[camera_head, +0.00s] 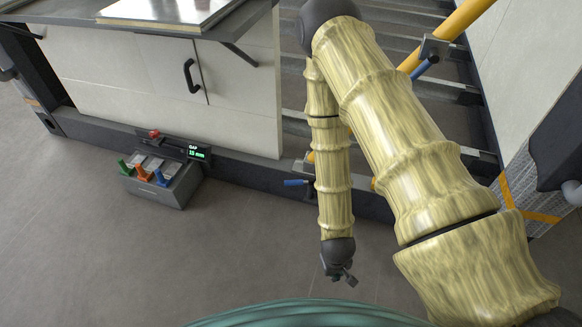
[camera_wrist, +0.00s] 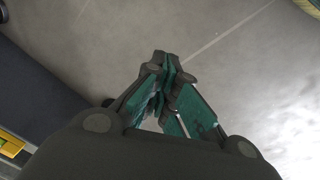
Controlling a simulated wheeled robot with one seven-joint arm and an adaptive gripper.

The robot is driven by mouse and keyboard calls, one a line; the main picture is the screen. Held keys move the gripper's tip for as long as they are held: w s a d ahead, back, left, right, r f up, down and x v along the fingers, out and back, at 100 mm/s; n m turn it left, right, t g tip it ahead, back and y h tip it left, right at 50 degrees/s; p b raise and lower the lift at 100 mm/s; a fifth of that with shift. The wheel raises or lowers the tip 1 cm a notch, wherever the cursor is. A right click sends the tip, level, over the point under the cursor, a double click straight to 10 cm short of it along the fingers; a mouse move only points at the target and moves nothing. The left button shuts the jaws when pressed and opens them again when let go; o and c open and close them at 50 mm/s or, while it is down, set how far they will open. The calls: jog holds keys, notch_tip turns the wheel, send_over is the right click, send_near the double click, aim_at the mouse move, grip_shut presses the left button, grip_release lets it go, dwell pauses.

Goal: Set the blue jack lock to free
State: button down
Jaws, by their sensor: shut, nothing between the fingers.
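A grey box (camera_head: 168,190) on the floor against the frame's lower rail carries a green lever (camera_head: 125,165), an orange lever (camera_head: 142,172) and a blue lever (camera_head: 161,178). A separate blue handle (camera_head: 295,182) sticks out from the rail, just left of my forearm. I cannot tell from the pictures which blue part is the jack lock, or its setting. My gripper (camera_head: 343,277) hangs over the floor, right of and nearer than the blue handle, apart from everything. In the wrist view its fingers (camera_wrist: 166,68) are shut with nothing between them.
A small display (camera_head: 197,153) reading GAP 15 mm and a red knob (camera_head: 154,133) sit above the box. A white cabinet (camera_head: 240,85) stands behind. A yellow pole (camera_head: 462,18) with a blue sleeve (camera_head: 424,68) slopes behind my arm. The floor at front left is clear.

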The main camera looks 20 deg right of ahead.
jog(key=w+d+r+m+t, duration=0.1)
jog(key=w+r, duration=0.1)
jog(key=w, duration=0.7)
jog(key=w+r, duration=0.2)
jog(key=w, duration=0.8)
notch_tip(320, 180, up, 9)
jog(key=m+t, duration=0.1)
jog(key=t, duration=0.1)
send_over(298, 183)
jog(key=a, duration=0.1)
jog(key=shift+w+a+r, duration=0.1)
jog(key=shift+w+a, duration=0.1)
jog(key=shift+w, duration=0.25)
jog(key=a+b+x, duration=0.1)
jog(key=b+x, duration=0.3)
jog(key=x, duration=0.5)
jog(key=shift+w+d+f+y, duration=0.2)
jog(key=shift+w+f+y, duration=0.1)
jog(key=shift+w, duration=0.05)
jog(key=shift+s+a+r+p, duration=0.1)
jog(key=shift+s+a+p, duration=0.1)
jog(key=shift+s+p, duration=0.35)
